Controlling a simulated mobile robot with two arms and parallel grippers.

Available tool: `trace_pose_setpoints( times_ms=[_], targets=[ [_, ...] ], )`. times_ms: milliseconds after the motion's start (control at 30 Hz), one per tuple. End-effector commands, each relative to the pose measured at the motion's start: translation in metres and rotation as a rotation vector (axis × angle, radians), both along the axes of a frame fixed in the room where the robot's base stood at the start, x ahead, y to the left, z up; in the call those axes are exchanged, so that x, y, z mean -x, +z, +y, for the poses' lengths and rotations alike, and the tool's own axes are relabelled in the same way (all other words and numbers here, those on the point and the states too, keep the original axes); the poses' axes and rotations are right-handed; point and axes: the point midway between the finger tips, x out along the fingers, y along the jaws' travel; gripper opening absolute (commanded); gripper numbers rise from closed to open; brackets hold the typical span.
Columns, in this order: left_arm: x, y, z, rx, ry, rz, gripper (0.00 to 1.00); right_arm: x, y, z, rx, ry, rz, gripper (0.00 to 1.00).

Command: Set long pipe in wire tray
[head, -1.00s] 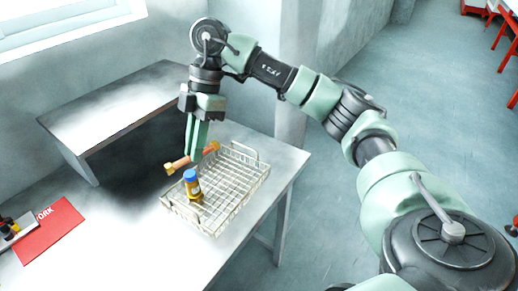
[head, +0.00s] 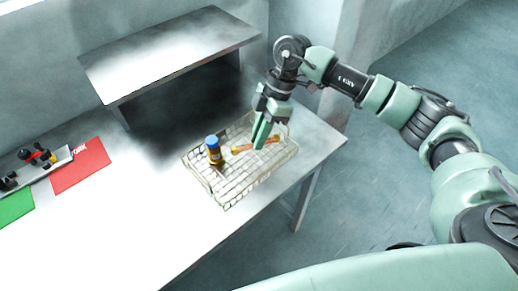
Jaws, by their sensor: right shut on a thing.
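The long pipe (head: 241,149), copper-coloured with brass ends, is held roughly level over the inside of the wire tray (head: 226,205). I cannot tell whether it touches the tray's mesh floor. My right gripper (head: 261,143) points down and is shut on the pipe near its middle, hiding that part. The wire tray is a shallow mesh basket on the table. My left gripper is not in view.
A small amber bottle with a blue cap (head: 214,152) stands in the tray, left of the pipe. A raised metal shelf (head: 170,50) is behind. A red mat (head: 82,166), a green mat (head: 14,207) and a parts bin (head: 45,166) lie at left. The front table area is clear.

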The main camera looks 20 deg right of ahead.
Motion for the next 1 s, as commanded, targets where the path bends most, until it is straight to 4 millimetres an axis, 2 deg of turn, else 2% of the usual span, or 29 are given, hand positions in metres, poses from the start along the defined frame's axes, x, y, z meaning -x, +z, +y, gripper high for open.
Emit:
trace_pose_setpoints(
  times_ms=[100,333,567,933,967,1000],
  targets=[
    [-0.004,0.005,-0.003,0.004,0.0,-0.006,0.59,0.001,-0.018,0.001,-0.001,0.001,0.002,0.0],
    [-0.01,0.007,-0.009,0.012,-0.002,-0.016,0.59,0.0,-0.035,0.0,0.0,0.0,0.001,0.0],
    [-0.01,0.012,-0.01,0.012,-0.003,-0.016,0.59,0.0,-0.067,0.001,-0.001,0.001,0.002,0.0],
    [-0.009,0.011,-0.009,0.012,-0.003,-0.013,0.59,0.0,-0.073,0.0,-0.001,0.0,-0.001,0.0],
    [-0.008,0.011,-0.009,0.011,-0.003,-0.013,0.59,0.0,-0.074,0.0,0.0,0.001,-0.001,0.17],
    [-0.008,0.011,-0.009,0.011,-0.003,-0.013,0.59,0.0,-0.073,0.0,0.0,0.001,-0.001,0.23]
  ],
)
